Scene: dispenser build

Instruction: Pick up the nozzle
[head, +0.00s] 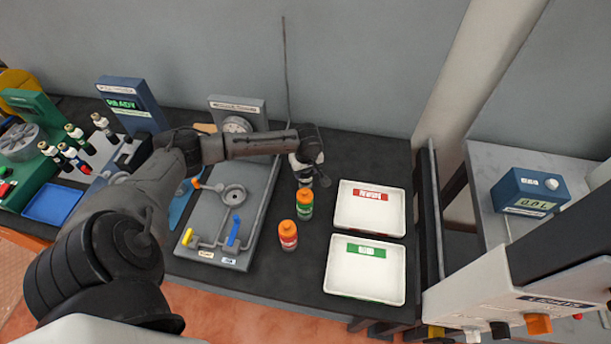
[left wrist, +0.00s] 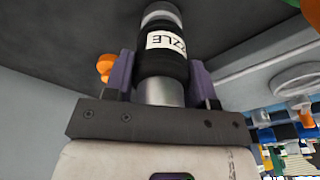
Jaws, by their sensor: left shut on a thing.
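The nozzle (left wrist: 163,65) is a black cylinder with a white label reading "ZZLE" and grey metal ends. In the left wrist view it sits between the two purple-grey fingers of my left gripper (left wrist: 160,78), which is shut on it. In the head view my left gripper (head: 305,176) points down over the black table, behind the orange-capped green bottle and left of the white trays. The nozzle is too small and covered to make out clearly there. My right gripper is not in view.
Two orange-capped bottles, one green (head: 304,203) and one red (head: 288,235), stand close to the gripper. A red-labelled tray (head: 345,222) and a green-labelled tray (head: 345,282) lie to the right. A grey fixture plate (head: 205,222) with valves lies left.

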